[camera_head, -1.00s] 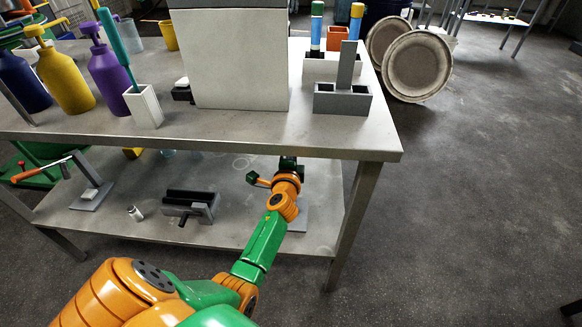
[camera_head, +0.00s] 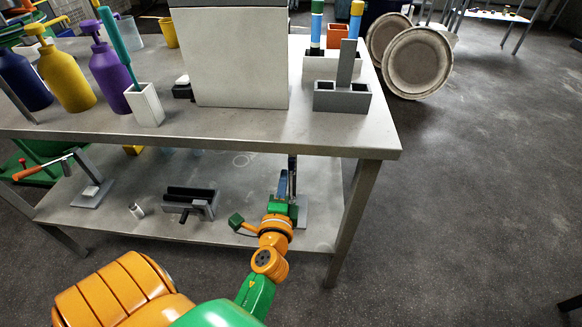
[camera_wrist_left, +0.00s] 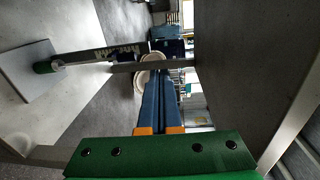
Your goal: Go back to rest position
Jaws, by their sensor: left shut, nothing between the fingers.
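My left gripper (camera_head: 284,187) reaches in from the bottom of the head view to the lower shelf, below the tabletop edge. Its blue fingers are shut together with nothing between them, and they also show in the left wrist view (camera_wrist_left: 160,100). A dark post with white lettering (camera_wrist_left: 95,54) and a green foot stands on a grey plate (camera_wrist_left: 28,70) in the left wrist view. The fingers are apart from the post there. In the head view the grey plate (camera_head: 303,212) is partly hidden behind my gripper. My right gripper is not in view.
The worktable (camera_head: 250,130) overhangs the lower shelf (camera_head: 232,225); its front right leg (camera_head: 353,215) stands close to my arm. A dark clamp-like block (camera_head: 190,203) lies on the shelf to the left. Open floor (camera_head: 470,190) is at the right.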

